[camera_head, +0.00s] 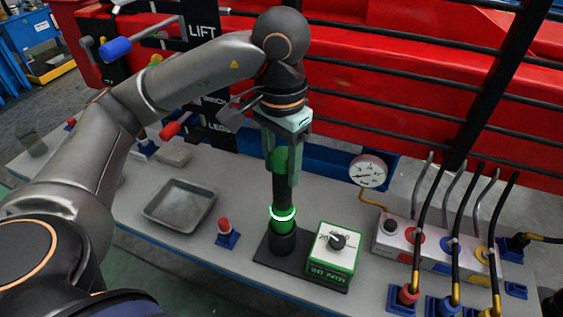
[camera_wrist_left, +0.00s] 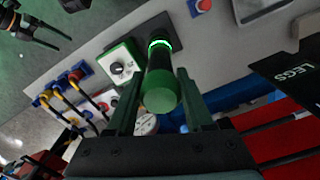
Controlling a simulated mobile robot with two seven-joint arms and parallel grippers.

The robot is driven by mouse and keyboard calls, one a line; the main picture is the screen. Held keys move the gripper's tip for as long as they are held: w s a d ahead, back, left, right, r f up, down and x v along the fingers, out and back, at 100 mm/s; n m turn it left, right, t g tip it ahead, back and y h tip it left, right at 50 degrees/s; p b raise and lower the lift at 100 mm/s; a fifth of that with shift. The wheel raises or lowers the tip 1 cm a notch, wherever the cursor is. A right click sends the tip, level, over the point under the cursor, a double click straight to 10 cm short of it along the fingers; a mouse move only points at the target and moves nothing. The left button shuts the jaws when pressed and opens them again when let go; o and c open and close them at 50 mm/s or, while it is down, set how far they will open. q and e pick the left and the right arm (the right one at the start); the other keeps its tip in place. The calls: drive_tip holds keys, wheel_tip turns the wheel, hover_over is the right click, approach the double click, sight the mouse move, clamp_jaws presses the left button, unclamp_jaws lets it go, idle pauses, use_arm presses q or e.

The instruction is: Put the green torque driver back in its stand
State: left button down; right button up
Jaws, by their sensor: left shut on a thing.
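The green torque driver (camera_head: 283,195) stands about upright, with a black body, a green cap and a glowing green ring low down. Its green cap (camera_wrist_left: 160,98) faces the camera in the left wrist view. My left gripper (camera_head: 279,165) is shut on its upper part from above. The stand is a black cup on a dark base plate (camera_head: 266,257). The driver's lower end meets the cup's top; how deep it sits inside is hidden. A dark two-pronged shape (camera_wrist_left: 40,32) at the wrist view's upper left may be my right gripper; its opening is unclear.
A green-and-white dial box (camera_head: 333,255) stands close to the right of the cup. A red-topped button (camera_head: 226,232) and a grey tray (camera_head: 180,206) are to the left. A gauge (camera_head: 367,171) and a hose block (camera_head: 437,250) are at the right. Red machinery with black rails stands behind.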

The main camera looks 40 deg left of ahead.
sight(282, 202)
use_arm(q)
drive_tip(key=shift+f+b, duration=0.55)
drive_tip(key=shift+f, duration=0.1)
drive_tip(key=shift+f+b, duration=0.85)
drive_tip(key=c, duration=0.7)
unclamp_jaws()
drive_tip(key=shift+r, duration=0.1)
drive_tip(key=o, duration=0.3)
drive_tip(key=shift+o, duration=1)
use_arm(e)
drive_tip(key=shift+w+a+f, duration=0.5)
drive_tip(key=shift+a+f, duration=0.05)
drive_tip(key=shift+a, duration=0.2)
drive_tip(key=shift+f, duration=0.1)
